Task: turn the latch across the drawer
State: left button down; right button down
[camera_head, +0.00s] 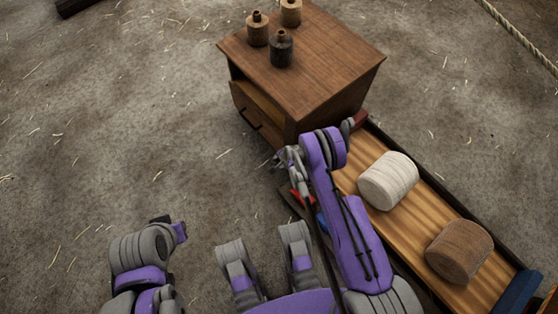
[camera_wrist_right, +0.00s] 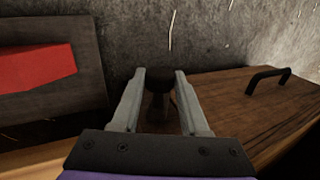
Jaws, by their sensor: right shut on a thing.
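The wooden cabinet (camera_head: 318,70) stands at the top middle of the head view. Its drawer front (camera_wrist_right: 235,105) with a dark bar handle (camera_wrist_right: 268,77) shows in the right wrist view; the handle (camera_head: 250,119) is also in the head view. A dark, round-headed piece, seemingly the latch (camera_wrist_right: 158,84), sits between my right fingertips. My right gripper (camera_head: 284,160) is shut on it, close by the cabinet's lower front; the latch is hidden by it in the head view. My left arm is at lower left; its gripper (camera_head: 178,232) shows only in part, its fingers unclear.
A long wooden tray (camera_head: 408,222) with dark edges lies beside the cabinet. It holds a white roll (camera_head: 388,181) and a brown roll (camera_head: 459,251). Several small bottles (camera_head: 281,48) stand on the cabinet top. A rope (camera_head: 525,42) crosses the upper right. The floor at left is clear.

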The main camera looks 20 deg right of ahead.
jog(key=shift+t, duration=0.5)
jog(key=shift+c, duration=2.1)
grip_release()
jog(key=shift+s, duration=0.1)
jog(key=p+v, duration=0.2)
jog(key=v, duration=0.8)
jog(key=shift+d+r+p, duration=0.25)
jog(key=shift+r+p, duration=0.05)
jog(key=shift+r, duration=0.05)
